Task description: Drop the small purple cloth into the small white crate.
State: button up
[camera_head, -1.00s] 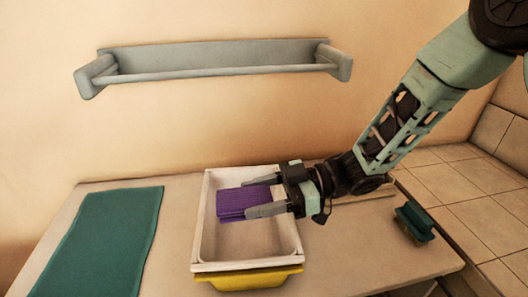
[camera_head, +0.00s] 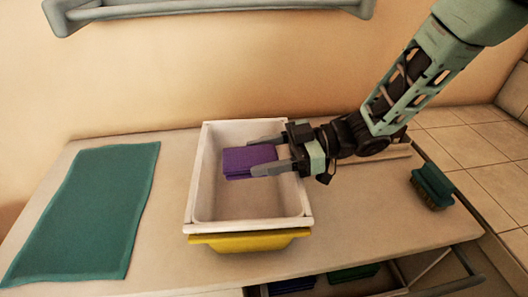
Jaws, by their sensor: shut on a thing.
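The small purple cloth (camera_head: 243,161) is a folded pad between the fingers of my gripper (camera_head: 260,156). My gripper is shut on its right part, coming in from the right. The cloth shows over the inside of the small white crate (camera_head: 197,186), towards its back half. I cannot tell how high above the crate floor it is. The crate is open at the top, and the rest of its visible inside is empty. Its back right edge is partly hidden by my gripper.
A yellow container (camera_head: 250,240) shows below the crate's front edge. A green mat (camera_head: 90,205) lies at the left of the counter (camera_head: 160,240). A green brush (camera_head: 432,185) stands at the right. An open drawer (camera_head: 395,281) below holds dark folded items. A grey rail (camera_head: 200,8) is on the wall.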

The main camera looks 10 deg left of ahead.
jog(key=shift+f, duration=0.1)
jog(key=o, duration=1)
jog(key=shift+o, duration=0.2)
jog(key=b+v, duration=0.2)
jog(key=v, duration=1.5)
jog(key=shift+d, duration=0.25)
